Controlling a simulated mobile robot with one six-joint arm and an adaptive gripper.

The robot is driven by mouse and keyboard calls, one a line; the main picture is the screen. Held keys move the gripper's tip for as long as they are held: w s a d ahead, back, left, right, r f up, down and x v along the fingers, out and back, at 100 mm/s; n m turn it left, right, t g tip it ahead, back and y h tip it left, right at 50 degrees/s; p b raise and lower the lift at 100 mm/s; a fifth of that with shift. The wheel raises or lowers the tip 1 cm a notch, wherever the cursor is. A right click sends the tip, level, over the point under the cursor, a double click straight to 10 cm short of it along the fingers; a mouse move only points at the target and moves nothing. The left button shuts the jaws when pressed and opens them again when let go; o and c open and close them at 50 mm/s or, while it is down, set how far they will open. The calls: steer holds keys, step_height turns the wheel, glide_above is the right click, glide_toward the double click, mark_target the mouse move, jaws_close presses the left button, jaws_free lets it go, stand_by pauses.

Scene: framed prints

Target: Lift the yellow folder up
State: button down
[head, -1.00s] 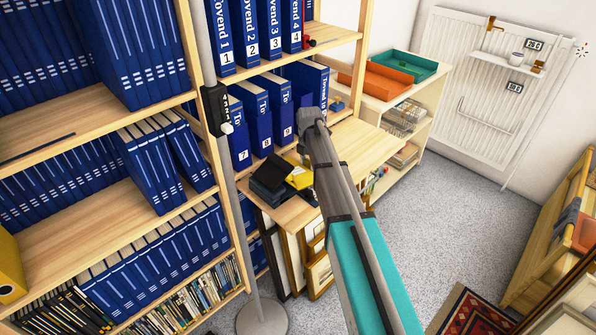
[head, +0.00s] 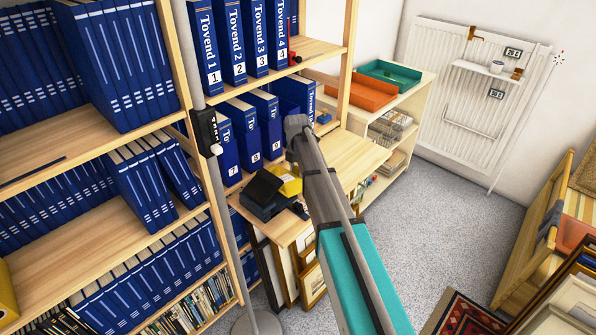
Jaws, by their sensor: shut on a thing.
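A small yellow piece (head: 288,181), which may be part of the yellow folder, shows above the desk beside a dark box-like thing (head: 262,193). My arm covers the area to its right. A yellow binder (head: 7,290) is also partly visible at the left edge, on the lower shelf. My arm reaches up from the bottom, and its grey joint (head: 297,126) is in front of the blue binders. My gripper's fingers are hidden behind the arm, so their contact with the yellow piece cannot be seen.
Tall shelves of blue binders (head: 228,140) fill the left and centre. A wooden desk top (head: 355,155) extends right of my arm, with framed prints (head: 305,270) leaning below. A low cabinet with orange (head: 362,92) and teal trays stands behind. Grey floor (head: 440,215) is free at right.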

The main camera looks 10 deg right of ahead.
steer(key=shift+r+p, duration=0.35)
steer(key=shift+r, duration=0.35)
steer(key=s+d, duration=1)
steer(key=s, duration=0.4)
steer(key=shift+s+d+f+b, duration=0.3)
steer(key=shift+b, duration=0.05)
steer(key=shift+r+p, duration=0.45)
steer(key=shift+r+p, duration=2.45)
steer(key=shift+r, duration=0.15)
